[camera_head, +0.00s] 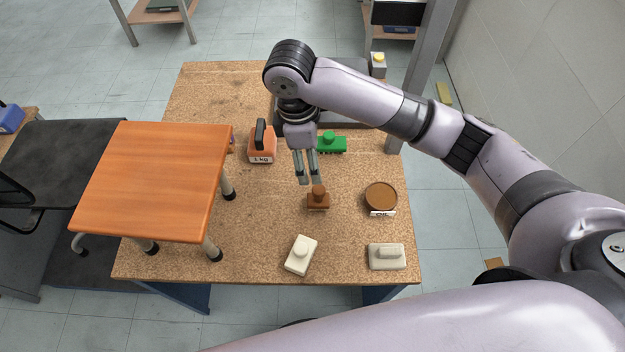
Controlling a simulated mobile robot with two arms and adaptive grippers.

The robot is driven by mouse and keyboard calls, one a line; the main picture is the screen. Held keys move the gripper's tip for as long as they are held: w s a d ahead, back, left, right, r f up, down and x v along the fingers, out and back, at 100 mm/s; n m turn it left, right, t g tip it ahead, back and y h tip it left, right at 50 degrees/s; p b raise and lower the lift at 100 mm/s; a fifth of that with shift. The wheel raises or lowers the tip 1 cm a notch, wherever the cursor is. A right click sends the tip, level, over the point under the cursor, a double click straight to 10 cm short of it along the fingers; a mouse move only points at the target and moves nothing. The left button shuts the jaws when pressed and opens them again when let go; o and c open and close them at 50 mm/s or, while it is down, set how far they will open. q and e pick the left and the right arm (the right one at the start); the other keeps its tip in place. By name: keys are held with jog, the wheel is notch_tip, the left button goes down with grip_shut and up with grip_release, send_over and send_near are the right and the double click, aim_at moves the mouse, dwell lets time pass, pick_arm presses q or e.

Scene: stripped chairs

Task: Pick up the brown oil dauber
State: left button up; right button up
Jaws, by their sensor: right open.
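The brown oil dauber (318,199) stands upright on the cork-coloured tabletop, a small block with a knob on top. My right gripper (308,182) hangs above the table with its fingers pointing down. Its fingertips are just behind and above the dauber's knob in the picture, with a small gap between the two fingers. It is open and holds nothing. I cannot tell the exact height of the fingertips over the dauber. My left gripper is not in view.
A brown round tin (381,197) is to the right. A cream block (300,254) and a pale block (386,256) lie in front. An orange-topped stool (155,180) covers the left side.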

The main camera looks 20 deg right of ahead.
notch_tip(320, 180, down, 2)
send_over(317, 189)
jog(key=f, duration=0.5)
jog(key=shift+s+a+f, duration=0.15)
jog(key=shift+a+f, duration=0.05)
jog(key=shift+a, duration=0.1)
notch_tip(317, 189, down, 3)
jog(key=shift+d+f, duration=0.1)
jog(key=shift+d, duration=0.05)
jog(key=shift+f, duration=0.6)
jog(key=shift+d+f, duration=0.15)
jog(key=shift+f, duration=0.05)
jog(key=f, duration=0.3)
jog(key=shift+d+f+p, duration=0.3)
jog(key=shift+d+p, duration=0.05)
jog(key=shift+p, duration=0.05)
jog(key=shift+f, duration=0.6)
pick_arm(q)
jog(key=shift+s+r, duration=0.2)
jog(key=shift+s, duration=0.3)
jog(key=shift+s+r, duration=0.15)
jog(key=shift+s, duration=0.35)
pick_arm(e)
jog(key=shift+c, duration=0.4)
